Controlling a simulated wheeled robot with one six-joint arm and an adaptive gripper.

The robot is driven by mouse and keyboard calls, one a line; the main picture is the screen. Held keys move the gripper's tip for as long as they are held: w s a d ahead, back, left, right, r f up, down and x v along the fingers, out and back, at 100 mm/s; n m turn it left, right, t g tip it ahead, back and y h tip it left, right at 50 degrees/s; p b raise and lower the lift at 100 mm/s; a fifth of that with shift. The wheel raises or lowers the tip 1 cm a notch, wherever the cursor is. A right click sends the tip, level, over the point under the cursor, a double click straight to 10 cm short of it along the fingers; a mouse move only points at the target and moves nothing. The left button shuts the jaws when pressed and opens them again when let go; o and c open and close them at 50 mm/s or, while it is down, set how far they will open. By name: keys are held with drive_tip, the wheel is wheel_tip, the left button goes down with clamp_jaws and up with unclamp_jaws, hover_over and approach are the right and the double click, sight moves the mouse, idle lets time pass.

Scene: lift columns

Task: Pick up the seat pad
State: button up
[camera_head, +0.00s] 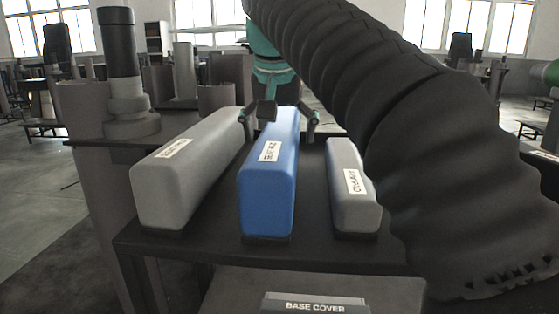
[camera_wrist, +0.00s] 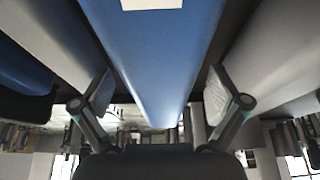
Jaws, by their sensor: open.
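Three long padded blocks stand side by side on a dark table (camera_head: 215,240). The middle one is a blue block (camera_head: 268,200) with a white label on top; the print is too blurred to read surely as the seat pad. It also fills the middle of the wrist view (camera_wrist: 155,60). My gripper (camera_head: 281,120) is at the far end of the blue block, above the table. In the wrist view its two fingers (camera_wrist: 160,95) are spread, one on each side of the blue block, with visible gaps. It holds nothing.
A grey block (camera_head: 165,190) stands left of the blue one and a shorter grey block (camera_head: 352,200) stands right. Each finger is in the narrow gap beside them. A dark column (camera_head: 120,70) rises at the back left. A "BASE COVER" label (camera_head: 314,307) is at the front.

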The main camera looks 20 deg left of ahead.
drive_tip(key=shift+c, duration=0.3)
drive_tip(key=shift+r, duration=0.1)
drive_tip(key=c, duration=1.7)
wheel_tip(320, 180, up, 4)
drive_tip(key=p, duration=0.3)
drive_tip(key=shift+r, duration=0.2)
drive_tip(key=w+d+r+p, duration=0.1)
drive_tip(key=d+r+p, duration=0.1)
drive_tip(key=d+r, duration=0.1)
drive_tip(key=w+d+r+p, duration=0.1)
drive_tip(key=d+r+p, duration=0.1)
drive_tip(key=d+r, duration=0.2)
drive_tip(key=w+d+r+p, duration=0.2)
drive_tip(key=d+r, duration=0.2)
drive_tip(key=r, duration=0.1)
drive_tip(key=shift+r, duration=0.3)
drive_tip(key=shift+s, duration=0.1)
